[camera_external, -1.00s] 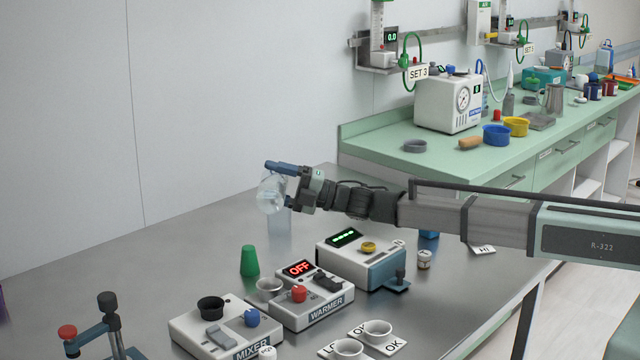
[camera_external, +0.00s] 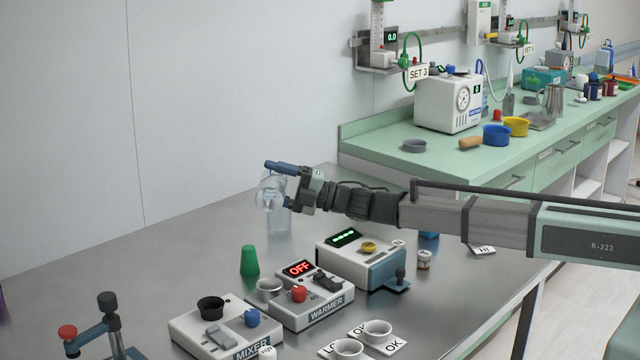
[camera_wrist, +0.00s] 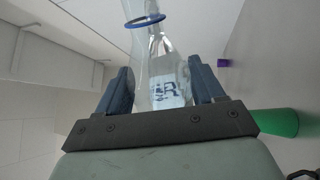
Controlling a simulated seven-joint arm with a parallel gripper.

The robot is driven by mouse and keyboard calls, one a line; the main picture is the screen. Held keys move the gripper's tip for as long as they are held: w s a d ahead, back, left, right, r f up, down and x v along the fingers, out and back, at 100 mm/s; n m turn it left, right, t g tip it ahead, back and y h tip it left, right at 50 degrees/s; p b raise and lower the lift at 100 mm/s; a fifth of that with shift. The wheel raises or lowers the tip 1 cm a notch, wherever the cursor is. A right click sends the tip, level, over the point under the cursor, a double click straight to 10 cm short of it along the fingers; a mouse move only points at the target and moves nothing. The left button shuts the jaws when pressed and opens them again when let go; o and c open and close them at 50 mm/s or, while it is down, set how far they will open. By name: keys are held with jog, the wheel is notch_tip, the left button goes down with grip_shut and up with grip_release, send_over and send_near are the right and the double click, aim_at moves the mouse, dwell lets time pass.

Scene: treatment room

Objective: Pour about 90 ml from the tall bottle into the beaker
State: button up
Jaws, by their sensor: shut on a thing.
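My gripper (camera_external: 281,184) is shut on the tall bottle (camera_external: 268,193), a clear glass bottle held above the steel table. In the wrist view the bottle (camera_wrist: 163,82) sits between the two blue fingers of my gripper (camera_wrist: 163,90), with dark lettering on its side and its narrow neck pointing away. The bottle looks tilted. The clear beaker (camera_external: 280,222) stands on the table just below the bottle, its upper part overlapped by it. I cannot make out a stream or the beaker's liquid level.
A green cup (camera_external: 249,261) stands in front of the beaker. The warmer (camera_external: 318,307), the mixer (camera_external: 190,332) and a box with a green display (camera_external: 345,262) stand nearer the camera. The table left of the beaker is clear; the wall is behind.

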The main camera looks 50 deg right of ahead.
jog(key=shift+s+a, duration=0.4)
jog(key=shift+s+a+f+m+h, duration=0.15)
jog(key=shift+m+h, duration=0.15)
jog(key=shift+m, duration=0.6)
dwell(1.4)
jog(key=shift+n, duration=1.1)
jog(key=shift+f+n+y, duration=0.3)
jog(key=shift+n+y, duration=0.1)
jog(key=shift+n, duration=0.3)
jog(key=shift+s+a+r+n+g+y, duration=0.15)
jog(key=shift+n+g+y, duration=0.1)
jog(key=shift+n, duration=0.35)
jog(key=shift+a+n+g+y, duration=0.15)
jog(key=shift+n+g, duration=0.1)
jog(key=shift+n, duration=0.35)
jog(key=shift+d+n, duration=0.1)
jog(key=shift+n, duration=0.6)
